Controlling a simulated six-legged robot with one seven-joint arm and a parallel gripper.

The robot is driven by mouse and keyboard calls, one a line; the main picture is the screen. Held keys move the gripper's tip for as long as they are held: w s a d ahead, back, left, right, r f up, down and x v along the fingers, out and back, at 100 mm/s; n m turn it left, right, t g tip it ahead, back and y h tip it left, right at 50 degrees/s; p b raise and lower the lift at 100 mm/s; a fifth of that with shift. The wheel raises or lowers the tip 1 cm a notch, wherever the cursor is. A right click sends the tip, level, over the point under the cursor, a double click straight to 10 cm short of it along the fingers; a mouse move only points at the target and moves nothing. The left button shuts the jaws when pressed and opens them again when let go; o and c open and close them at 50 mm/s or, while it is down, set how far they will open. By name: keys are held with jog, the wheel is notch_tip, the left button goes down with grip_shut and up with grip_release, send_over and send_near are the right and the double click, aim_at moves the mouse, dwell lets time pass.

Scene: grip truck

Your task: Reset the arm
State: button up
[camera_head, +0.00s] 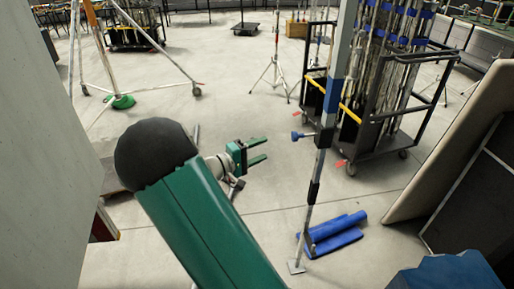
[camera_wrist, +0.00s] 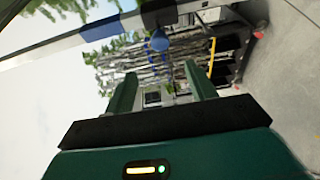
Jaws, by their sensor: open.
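My gripper (camera_head: 262,152) is in the middle of the head view, at the end of my green arm. Its two green fingers are apart and point right, with nothing between them. In the wrist view my gripper (camera_wrist: 160,92) shows two spread green fingers and an empty gap. A grey upright pole (camera_head: 323,150) with blue bands stands to the right of the fingertips, apart from them in the picture. A blue knob (camera_head: 301,136) sticks out from the pole towards my gripper. It also shows in the wrist view (camera_wrist: 159,40), beyond the fingers.
A black wheeled cart (camera_head: 375,140) holding many poles stands behind the pole. A tripod stand (camera_head: 122,101) is at the upper left. A grey wall fills the left side, and a tilted panel (camera_head: 450,150) leans at right.

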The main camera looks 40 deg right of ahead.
jog(key=s+a+r+t+y, duration=0.2)
jog(key=s+a+y, duration=0.4)
jog(key=a, duration=0.4)
jog(key=s+a+r+n+t+y, duration=0.1)
jog(key=s+a+r+t+y, duration=0.2)
jog(key=a, duration=0.7)
jog(key=s+a+r+t+y, duration=0.3)
jog(key=s+a+r+y, duration=0.3)
jog(key=s+a+y, duration=0.2)
jog(key=s+a, duration=0.1)
jog(key=a, duration=0.1)
jog(key=shift+s+a+n+y, duration=0.15)
jog(key=shift+a+n+y, duration=0.15)
jog(key=shift+y, duration=0.1)
jog(key=c, duration=0.4)
jog(key=shift+d, duration=0.1)
jog(key=shift+c, duration=0.2)
jog(key=shift+d, duration=0.1)
